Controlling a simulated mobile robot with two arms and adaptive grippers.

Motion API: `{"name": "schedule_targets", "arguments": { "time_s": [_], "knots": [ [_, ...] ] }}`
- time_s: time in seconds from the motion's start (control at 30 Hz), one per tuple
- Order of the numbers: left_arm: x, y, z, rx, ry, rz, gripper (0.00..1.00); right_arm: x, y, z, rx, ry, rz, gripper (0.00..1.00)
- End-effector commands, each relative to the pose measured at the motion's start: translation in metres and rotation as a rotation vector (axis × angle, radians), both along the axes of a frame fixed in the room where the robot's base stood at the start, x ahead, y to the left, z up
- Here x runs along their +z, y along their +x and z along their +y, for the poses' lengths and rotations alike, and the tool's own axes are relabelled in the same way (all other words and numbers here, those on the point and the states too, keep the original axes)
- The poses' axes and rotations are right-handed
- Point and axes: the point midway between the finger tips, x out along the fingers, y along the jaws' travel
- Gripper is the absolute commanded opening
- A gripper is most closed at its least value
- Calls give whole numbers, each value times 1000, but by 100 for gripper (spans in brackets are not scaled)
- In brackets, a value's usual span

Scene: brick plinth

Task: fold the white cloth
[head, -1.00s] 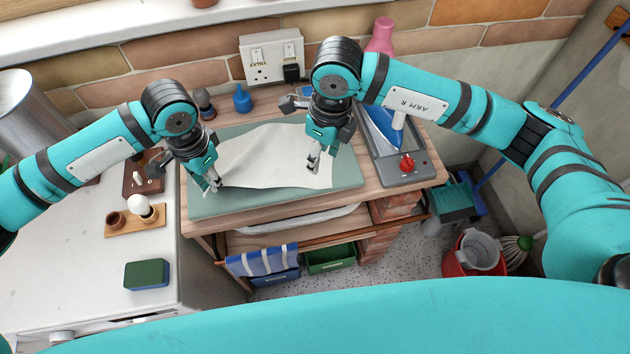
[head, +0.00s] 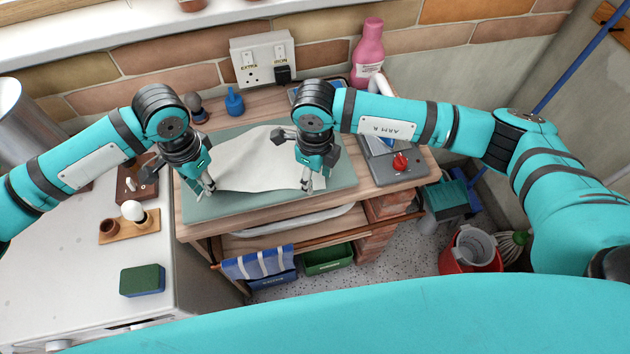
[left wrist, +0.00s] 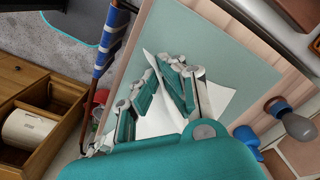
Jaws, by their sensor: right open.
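The white cloth (head: 252,160) lies on a pale green mat (head: 240,207), with a slightly rumpled surface and uneven edges. My left gripper (head: 209,189) is low at its front left corner. The cloth's right edge is partly hidden behind my right gripper and wrist.
A pink bottle (head: 368,55), a socket plate (head: 263,60) and a blue bottle (head: 234,102) are behind.

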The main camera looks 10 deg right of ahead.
Motion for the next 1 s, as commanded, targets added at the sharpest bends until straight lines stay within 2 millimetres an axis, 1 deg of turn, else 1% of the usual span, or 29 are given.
{"name": "schedule_targets", "arguments": {
  "time_s": [0.13,0.6,1.0],
  "knots": [
    [0,0,0,0,0,0,0,-6,0,0,0,0,1,43],
    [0,0,0,0,0,0,0,-8,0,0,1,1,1,43],
    [0,0,0,0,0,0,0,-9,-1,0,1,0,3,16]
  ]
}}
